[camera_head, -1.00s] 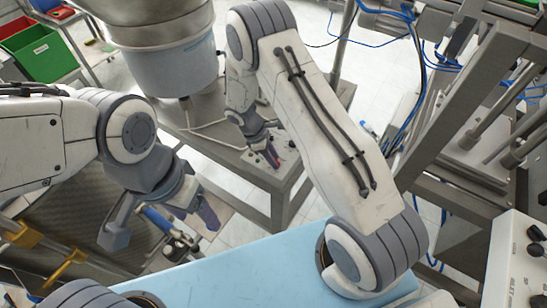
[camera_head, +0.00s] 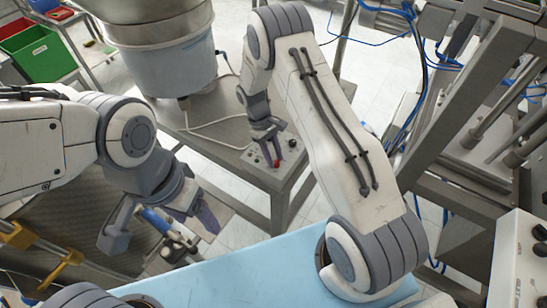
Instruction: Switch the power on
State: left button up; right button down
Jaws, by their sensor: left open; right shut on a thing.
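The control panel (camera_head: 255,158) is a small grey box with knobs and a red button (camera_head: 276,163), on the corner of the metal stand below the hopper. My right gripper (camera_head: 270,153) reaches down onto this panel. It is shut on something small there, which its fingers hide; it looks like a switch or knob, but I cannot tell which. The red button shows right beside its fingertips. A dark knob (camera_head: 291,143) stands to the right. My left gripper (camera_head: 160,226) is open and empty, at lower left, well away from the panel.
A large steel hopper (camera_head: 165,65) stands behind and left of the panel. A metal frame with blue cables (camera_head: 420,90) rises on the right. A light blue surface (camera_head: 240,270) lies in front. Another white panel with dark knobs (camera_head: 520,262) is at the right edge.

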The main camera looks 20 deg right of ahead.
jog(key=m+y, duration=0.1)
jog(key=m, duration=0.2)
jog(key=shift+w+d+m, duration=0.1)
jog(key=shift+m, duration=0.2)
dwell(0.3)
jog(key=c, duration=0.5)
grip_release()
jog(key=b+v, duration=0.1)
jog(key=v, duration=0.4)
jog(key=b+v, duration=0.1)
jog(key=v, duration=0.4)
jog(key=shift+w+d+r, duration=0.15)
jog(key=shift+d+r, duration=0.1)
